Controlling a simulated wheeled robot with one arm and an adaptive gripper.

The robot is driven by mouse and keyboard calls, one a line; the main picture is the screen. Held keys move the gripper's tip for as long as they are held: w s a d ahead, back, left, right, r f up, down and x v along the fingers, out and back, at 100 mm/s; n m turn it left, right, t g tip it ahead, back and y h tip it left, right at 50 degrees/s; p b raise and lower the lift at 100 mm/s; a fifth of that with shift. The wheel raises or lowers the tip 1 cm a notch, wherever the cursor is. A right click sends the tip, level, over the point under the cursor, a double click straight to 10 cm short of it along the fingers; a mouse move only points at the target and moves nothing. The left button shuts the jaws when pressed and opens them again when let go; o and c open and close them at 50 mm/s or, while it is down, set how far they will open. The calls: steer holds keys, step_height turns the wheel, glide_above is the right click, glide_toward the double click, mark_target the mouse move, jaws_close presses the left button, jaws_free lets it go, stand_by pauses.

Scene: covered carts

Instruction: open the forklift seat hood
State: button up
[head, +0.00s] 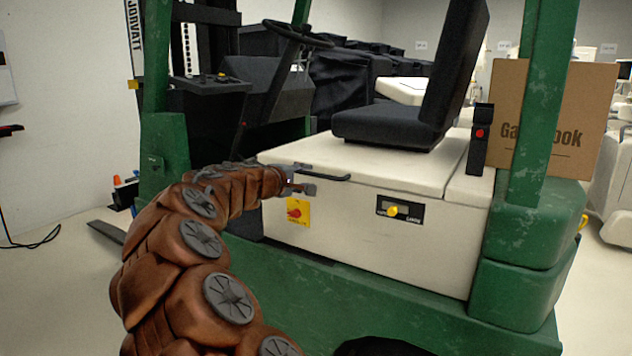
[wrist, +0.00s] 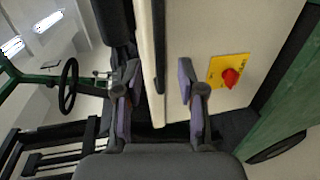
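The cream seat hood (head: 370,160) of the green forklift is down on its cream base box (head: 350,225), with the black seat (head: 395,125) on top. A black bar handle (head: 325,174) runs along the hood's front edge. My gripper (head: 303,185) is at the handle's left end. In the wrist view, my gripper (wrist: 157,70) is open, with one finger on each side of the handle (wrist: 159,45). A gap shows between the handle and the right finger. Whether the left finger touches the hood edge cannot be told.
A yellow plate with a red knob (head: 298,211) sits on the box just below my gripper. A key panel (head: 400,209) is further right. The steering wheel (head: 298,34) and a green post (head: 545,100) stand around the seat. A cardboard box (head: 580,120) is behind the post.

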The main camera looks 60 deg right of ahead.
mark_target(315, 175)
steer(key=shift+b+x, duration=0.45)
steer(key=shift+x, duration=2.8)
steer(key=shift+c, duration=0.2)
jaws_close()
